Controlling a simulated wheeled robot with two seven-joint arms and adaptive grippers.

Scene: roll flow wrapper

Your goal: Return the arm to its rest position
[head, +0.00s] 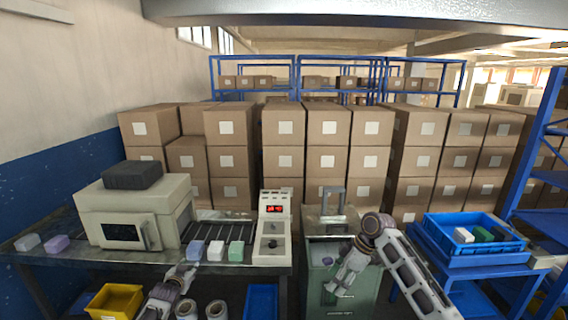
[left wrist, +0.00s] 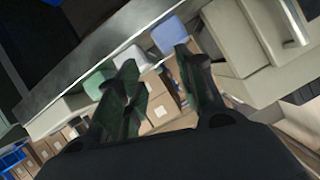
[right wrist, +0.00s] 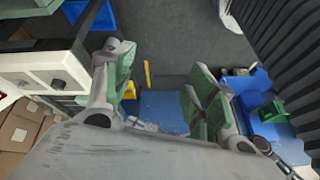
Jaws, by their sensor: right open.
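My left gripper (head: 184,272) is low at the front edge of the bench in the head view. In the left wrist view its fingers (left wrist: 158,82) stand apart with nothing held between them, and the small blocks show beyond them. My right gripper (head: 338,288) hangs in front of the green cabinet (head: 322,262), pointing down and left, with its arm bent. In the right wrist view its fingers (right wrist: 160,85) are apart and empty, with floor and blue surfaces beyond.
The bench holds a wrapper machine (head: 135,212), a control box (head: 272,232) and several small blocks, including a green one (head: 236,251). A yellow bin (head: 115,301) is below. A blue crate (head: 470,236) with blocks stands right. Stacked cartons (head: 325,160) fill the back.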

